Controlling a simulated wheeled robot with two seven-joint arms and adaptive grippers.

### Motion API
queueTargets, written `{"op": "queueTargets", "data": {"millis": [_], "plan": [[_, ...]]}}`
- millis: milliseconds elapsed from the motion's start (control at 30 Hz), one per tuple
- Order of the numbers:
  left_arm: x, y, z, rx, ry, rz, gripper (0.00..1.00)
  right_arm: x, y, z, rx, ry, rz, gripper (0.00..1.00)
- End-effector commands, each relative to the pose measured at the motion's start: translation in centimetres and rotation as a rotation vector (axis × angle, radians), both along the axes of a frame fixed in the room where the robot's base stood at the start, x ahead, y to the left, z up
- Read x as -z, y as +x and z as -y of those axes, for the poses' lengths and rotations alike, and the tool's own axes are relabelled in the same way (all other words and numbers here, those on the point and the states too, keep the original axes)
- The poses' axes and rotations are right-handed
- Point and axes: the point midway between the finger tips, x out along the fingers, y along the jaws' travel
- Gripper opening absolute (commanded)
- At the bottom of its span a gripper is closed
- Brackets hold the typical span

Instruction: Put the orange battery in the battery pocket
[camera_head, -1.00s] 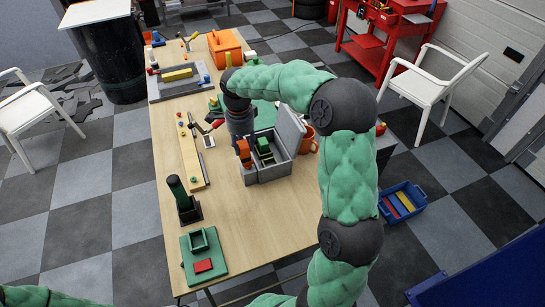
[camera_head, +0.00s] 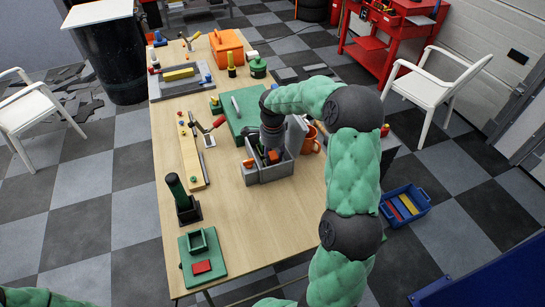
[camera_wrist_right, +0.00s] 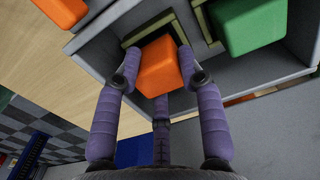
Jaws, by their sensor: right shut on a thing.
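My right gripper (camera_head: 271,150) is over the grey box (camera_head: 270,173) on the table. The battery also shows below the gripper in the head view (camera_head: 273,156). An olive-edged pocket (camera_wrist_right: 136,34) lies behind the battery inside the box; I cannot tell whether the battery has entered it. A green block (camera_wrist_right: 250,26) sits in a neighbouring pocket. A second orange block (camera_wrist_right: 64,8) is outside the fingers, at the box's left part. My left gripper is out of view.
The box's raised grey lid (camera_head: 297,131) stands behind my gripper. An orange mug (camera_head: 311,143) is close on the right. A green mat (camera_head: 238,115) lies behind the box, and a wooden board (camera_head: 190,155) to its left. The table front right is clear.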

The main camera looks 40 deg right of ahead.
Motion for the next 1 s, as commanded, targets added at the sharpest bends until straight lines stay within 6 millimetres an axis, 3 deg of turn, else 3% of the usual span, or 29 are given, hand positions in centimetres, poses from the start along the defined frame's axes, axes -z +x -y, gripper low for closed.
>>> {"op": "queueTargets", "data": {"millis": [433,467,533,867,1000], "plan": [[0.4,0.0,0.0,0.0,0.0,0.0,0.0,0.9,0.1,0.0,0.001,-0.001,0.003,0.0],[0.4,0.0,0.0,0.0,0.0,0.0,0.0,0.9,0.0,0.0,0.001,-0.001,0.002,0.45],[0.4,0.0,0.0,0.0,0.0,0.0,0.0,0.8,0.0,0.0,0.0,-0.001,0.002,0.63],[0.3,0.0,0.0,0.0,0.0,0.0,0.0,0.8,0.0,0.0,0.0,0.0,0.001,0.63],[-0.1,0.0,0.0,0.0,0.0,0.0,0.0,-0.1,0.1,0.0,0.001,-0.001,0.003,0.63]]}}
